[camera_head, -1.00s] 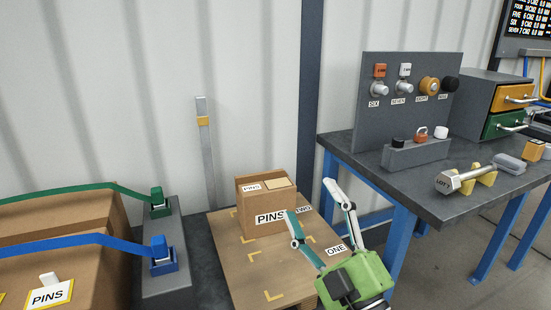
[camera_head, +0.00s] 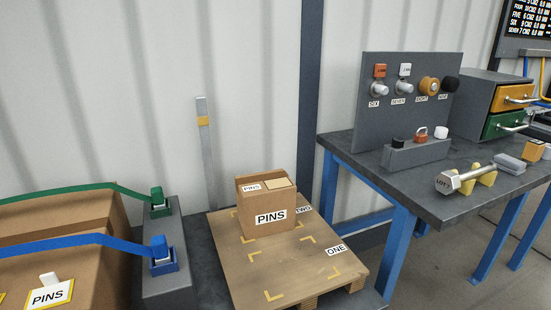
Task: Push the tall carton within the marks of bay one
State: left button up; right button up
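The tall cardboard carton (camera_head: 266,222) labelled PINS stands upright on the wooden pallet (camera_head: 239,268), toward its back. It stands beside the TWO label (camera_head: 304,210), which it partly covers. Bay one's yellow corner marks (camera_head: 273,296) lie in front of the carton, with the ONE label (camera_head: 336,250) at their right. The area inside these marks is bare wood. Neither of my grippers shows in the head view now.
A grey block with a green coupler (camera_head: 157,201) and a blue coupler (camera_head: 160,250) stands left of the pallet, beside large boxes (camera_head: 95,265). A dark workbench (camera_head: 430,205) with blue legs stands at the right, carrying a panel and a metal bolt (camera_head: 465,179).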

aim_at(266, 201)
jog(key=i+l, duration=0.1)
jog(key=l, duration=0.3)
jog(key=i+l, duration=0.1)
jog(key=l, duration=0.25)
jog(key=i+l, duration=0.15)
jog(key=l, duration=0.25)
jog(key=i+l, duration=0.1)
jog(key=l, duration=0.3)
jog(key=i+l, duration=0.1)
jog(key=l, duration=0.3)
jog(key=i+l, duration=0.1)
jog(key=l, duration=0.25)
jog(key=u, duration=1.9)
